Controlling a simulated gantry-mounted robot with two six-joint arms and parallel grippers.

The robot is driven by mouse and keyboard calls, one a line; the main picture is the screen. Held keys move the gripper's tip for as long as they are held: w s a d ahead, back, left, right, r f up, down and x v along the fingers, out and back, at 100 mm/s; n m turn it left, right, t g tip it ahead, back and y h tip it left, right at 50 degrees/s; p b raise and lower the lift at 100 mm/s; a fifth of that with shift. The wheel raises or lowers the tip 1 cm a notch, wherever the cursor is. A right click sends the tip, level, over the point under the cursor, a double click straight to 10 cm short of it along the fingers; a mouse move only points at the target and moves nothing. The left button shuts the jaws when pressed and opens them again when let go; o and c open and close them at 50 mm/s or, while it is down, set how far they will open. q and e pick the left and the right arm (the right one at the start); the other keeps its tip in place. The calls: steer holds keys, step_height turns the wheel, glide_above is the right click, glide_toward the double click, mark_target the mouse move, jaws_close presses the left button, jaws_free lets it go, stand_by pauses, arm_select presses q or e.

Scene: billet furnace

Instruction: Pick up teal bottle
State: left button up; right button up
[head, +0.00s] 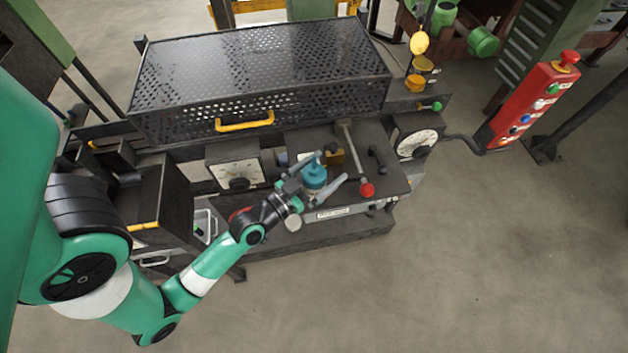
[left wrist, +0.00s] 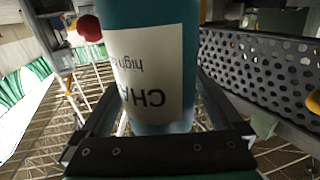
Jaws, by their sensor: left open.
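The teal bottle (head: 314,175) stands on the dark bench top in the head view, near the front edge. In the left wrist view the bottle (left wrist: 151,75) fills the middle, with a pale label that reads upside down. My left gripper (head: 316,184) is open, with one finger on each side of the bottle. In the left wrist view its fingers (left wrist: 152,118) also flank the bottle. I cannot tell whether they touch it. The bottle's far side is hidden. My right gripper is not in view.
A perforated dark cover (head: 262,75) with a yellow handle (head: 244,121) stands behind. A lever with a red knob (head: 367,190) is close to the right of the bottle. Dial gauges (head: 236,174) stand left and right. A red button box (head: 533,103) is at far right.

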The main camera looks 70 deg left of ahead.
arm_select(q)
jaws_close()
stand_by(0.3)
